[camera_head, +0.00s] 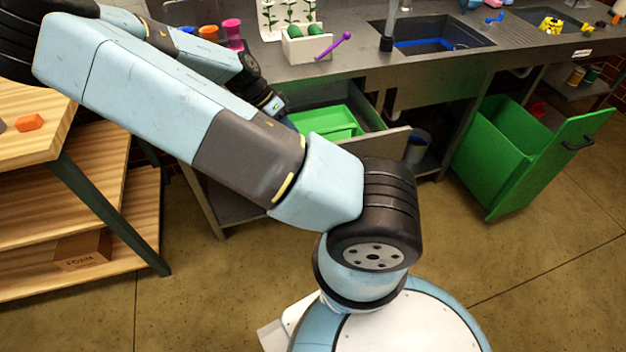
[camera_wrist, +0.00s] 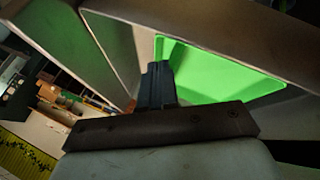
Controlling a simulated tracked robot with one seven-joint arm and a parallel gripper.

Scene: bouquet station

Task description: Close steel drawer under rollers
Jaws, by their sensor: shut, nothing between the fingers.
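The drawer (camera_head: 391,141) under the counter stands pulled out, with a green tray (camera_head: 328,121) inside it. Its front panel is partly hidden behind my arm in the head view. In the wrist view the green tray (camera_wrist: 215,75) shows just beyond my gripper (camera_wrist: 158,72), between greyish drawer or counter edges. The fingers are together and hold nothing. They are close to the drawer, but I cannot tell whether they touch it. In the head view the fingers are mostly hidden by the arm near the drawer's left side. No rollers can be made out clearly.
A green pull-out bin (camera_head: 505,150) stands open to the right. A wooden shelf unit (camera_head: 95,190) is on the left. A white box (camera_head: 305,45), a purple tool (camera_head: 333,46) and cups (camera_head: 231,30) stand on the counter above. The floor at lower right is clear.

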